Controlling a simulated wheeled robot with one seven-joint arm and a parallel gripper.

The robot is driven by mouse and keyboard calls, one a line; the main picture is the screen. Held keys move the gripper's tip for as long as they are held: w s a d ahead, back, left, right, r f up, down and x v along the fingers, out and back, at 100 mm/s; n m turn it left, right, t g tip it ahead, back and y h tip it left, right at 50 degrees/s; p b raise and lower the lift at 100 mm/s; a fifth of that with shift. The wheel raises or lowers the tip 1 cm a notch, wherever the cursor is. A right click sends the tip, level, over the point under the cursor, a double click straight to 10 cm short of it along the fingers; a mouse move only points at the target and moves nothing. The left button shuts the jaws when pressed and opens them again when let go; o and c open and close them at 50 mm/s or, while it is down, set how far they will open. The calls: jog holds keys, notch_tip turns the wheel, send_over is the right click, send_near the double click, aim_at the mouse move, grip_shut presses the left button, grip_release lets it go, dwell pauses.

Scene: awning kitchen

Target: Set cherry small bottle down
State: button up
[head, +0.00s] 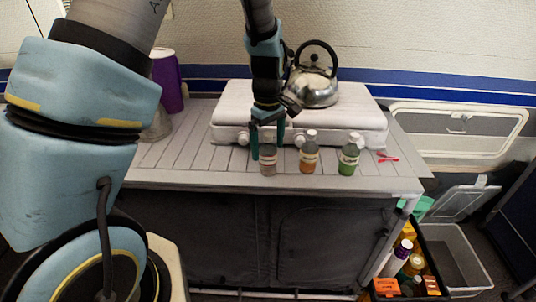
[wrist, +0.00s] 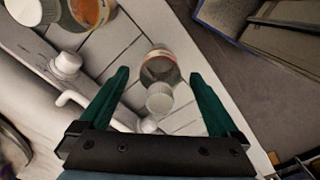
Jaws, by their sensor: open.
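The cherry small bottle (head: 268,162), clear with a reddish label and a pale cap, stands upright on the slatted counter near its front edge. My gripper (head: 267,144) is above it, pointing down with its jaws open. In the wrist view the bottle (wrist: 159,68) shows between the two spread green fingers (wrist: 160,74), with a visible gap on each side. The bottle's base is on the counter slats.
An orange-labelled bottle (head: 309,157) and a green bottle (head: 349,156) stand to the right, then a small red item (head: 387,157). The white stove (head: 232,117) with a kettle (head: 315,88) is behind. A purple cup (head: 168,82) is left. A filled crate (head: 430,257) sits below right.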

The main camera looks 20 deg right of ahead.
jog(key=shift+f, duration=0.55)
grip_shut()
dwell(0.5)
